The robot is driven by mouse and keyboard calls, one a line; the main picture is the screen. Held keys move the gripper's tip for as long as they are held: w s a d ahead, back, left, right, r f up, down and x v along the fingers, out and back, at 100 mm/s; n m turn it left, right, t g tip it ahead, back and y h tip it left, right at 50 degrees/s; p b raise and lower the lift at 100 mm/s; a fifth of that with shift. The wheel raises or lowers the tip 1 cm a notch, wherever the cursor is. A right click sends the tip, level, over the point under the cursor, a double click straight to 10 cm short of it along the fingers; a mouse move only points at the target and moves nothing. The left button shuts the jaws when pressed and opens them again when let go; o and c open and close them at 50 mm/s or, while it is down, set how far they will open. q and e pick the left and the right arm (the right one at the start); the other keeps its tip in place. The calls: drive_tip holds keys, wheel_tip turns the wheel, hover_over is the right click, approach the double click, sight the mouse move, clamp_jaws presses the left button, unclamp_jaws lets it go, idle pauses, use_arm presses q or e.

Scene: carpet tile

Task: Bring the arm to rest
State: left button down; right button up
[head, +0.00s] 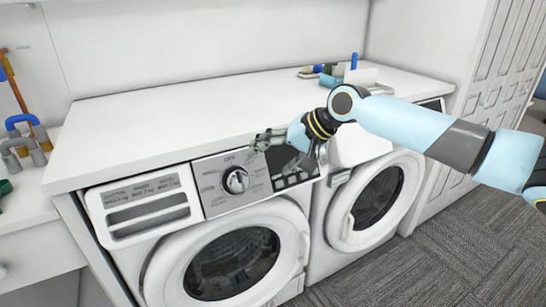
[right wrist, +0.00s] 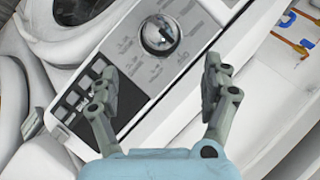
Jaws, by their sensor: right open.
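My right arm (head: 410,121) comes in from the right in the head view, light blue with black joints. Its right gripper (head: 277,152) is in front of the control panel of the left washing machine (head: 294,233). In the right wrist view the right gripper (right wrist: 160,92) is open and empty, its two fingers apart on either side of the panel. The round dial (head: 236,180) is left of the gripper; in the right wrist view the dial (right wrist: 160,35) lies beyond the fingertips. My left gripper is not in view.
A white countertop (head: 190,112) runs above the machines. A second machine (head: 335,215) stands to the right with a round door. Small items and a blue bottle (head: 354,61) sit at the counter's back right. Carpet (head: 450,255) is clear at lower right.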

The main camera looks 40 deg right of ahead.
drive_tip(key=s+a+f+m+g+h+b, duration=0.1)
drive_tip(key=s+f+b, duration=0.35)
drive_tip(key=f, duration=0.75)
drive_tip(key=s+a+f+g+b, duration=0.1)
drive_tip(key=s+f+g, duration=0.1)
drive_tip(key=s+f, duration=0.85)
drive_tip(key=s+a+f+m+g+h+b, duration=0.1)
drive_tip(key=s+f+b, duration=0.2)
drive_tip(key=f, duration=1.2)
drive_tip(key=s+a+f+n+g+b, duration=0.1)
drive_tip(key=s+a+f+n, duration=0.1)
drive_tip(key=s+f, duration=0.4)
drive_tip(key=s+a+f+n+g+h+b, duration=0.1)
drive_tip(key=s+f+n, duration=0.4)
drive_tip(key=s, duration=0.8)
drive_tip(key=s+a+f+n+g+h+b, duration=0.1)
drive_tip(key=s+a+f+n, duration=0.2)
drive_tip(key=s+f, duration=0.5)
drive_tip(key=shift+s+a+f+n+b, duration=0.2)
drive_tip(key=shift+s+a+n+b, duration=0.25)
drive_tip(key=shift+s, duration=0.8)
drive_tip(key=shift+d, duration=0.15)
